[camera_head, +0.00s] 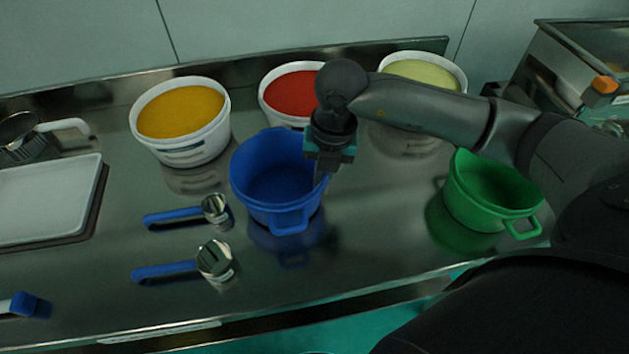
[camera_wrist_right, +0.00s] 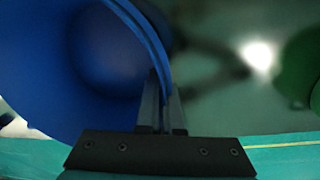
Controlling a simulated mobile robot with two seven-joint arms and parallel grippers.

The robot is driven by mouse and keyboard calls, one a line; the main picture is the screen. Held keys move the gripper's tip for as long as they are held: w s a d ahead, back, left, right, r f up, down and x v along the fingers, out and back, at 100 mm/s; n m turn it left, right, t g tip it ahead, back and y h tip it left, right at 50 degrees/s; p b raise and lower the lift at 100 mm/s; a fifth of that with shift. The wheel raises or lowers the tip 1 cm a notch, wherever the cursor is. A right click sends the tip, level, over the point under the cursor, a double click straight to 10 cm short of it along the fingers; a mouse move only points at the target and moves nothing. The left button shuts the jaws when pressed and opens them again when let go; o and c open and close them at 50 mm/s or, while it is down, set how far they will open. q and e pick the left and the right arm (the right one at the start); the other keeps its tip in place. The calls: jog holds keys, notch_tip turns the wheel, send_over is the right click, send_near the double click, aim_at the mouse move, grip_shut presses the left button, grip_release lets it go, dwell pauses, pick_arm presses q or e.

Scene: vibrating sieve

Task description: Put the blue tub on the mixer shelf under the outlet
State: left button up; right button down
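The blue tub (camera_head: 262,196) stands upright and looks empty on the metal table, with a handle toward the front. My right gripper (camera_head: 322,178) points down at the tub's right rim. In the right wrist view the blue tub (camera_wrist_right: 60,75) fills the left side, and its wall runs between the two close fingers of the right gripper (camera_wrist_right: 164,112), which looks shut on it. The fingertips are partly hidden by the wall in the head view. My left gripper is not in view. I cannot make out the mixer shelf or outlet.
White tubs of orange (camera_head: 182,112), red (camera_head: 290,95) and pale yellow (camera_head: 425,70) contents stand behind. A green tub (camera_head: 490,195) is at right. Two blue-handled scoops (camera_head: 165,270) and a white tray (camera_head: 45,200) lie left. A metal machine (camera_head: 555,70) stands at upper right.

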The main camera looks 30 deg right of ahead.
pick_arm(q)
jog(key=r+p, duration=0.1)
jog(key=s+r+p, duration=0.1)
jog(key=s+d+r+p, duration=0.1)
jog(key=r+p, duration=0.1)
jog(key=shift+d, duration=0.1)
pick_arm(e)
notch_tip(320, 180, up, 19)
